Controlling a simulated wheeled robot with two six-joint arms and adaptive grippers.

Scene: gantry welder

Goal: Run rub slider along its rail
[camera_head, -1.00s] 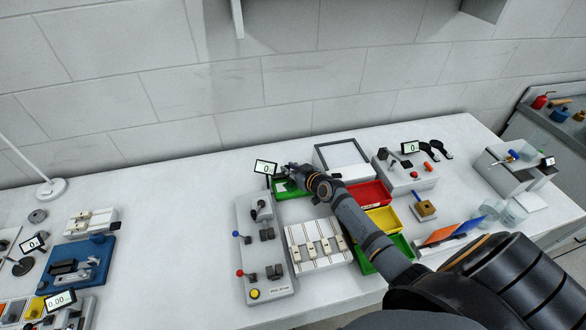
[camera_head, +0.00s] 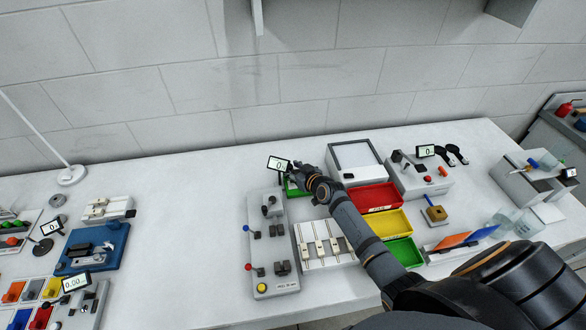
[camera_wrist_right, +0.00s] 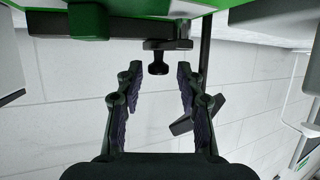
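In the right wrist view a black knob (camera_wrist_right: 158,62) on a dark carriage sits at the end of a dark rail (camera_wrist_right: 130,30) with a green block (camera_wrist_right: 88,20). I take the carriage for the rub slider. My right gripper (camera_wrist_right: 159,75) is open, its two fingertips on either side of the knob with gaps showing; I see no contact. In the head view the right gripper (camera_head: 297,172) is at the green device (camera_head: 290,189) beside a small display (camera_head: 278,164) reading 0, and covers most of it. My left gripper is not in view.
A grey lever panel (camera_head: 265,215), a white slider block (camera_head: 302,262), red (camera_head: 378,188), yellow (camera_head: 396,218) and green (camera_head: 408,242) bins, and a framed white tray (camera_head: 354,155) crowd around my right arm.

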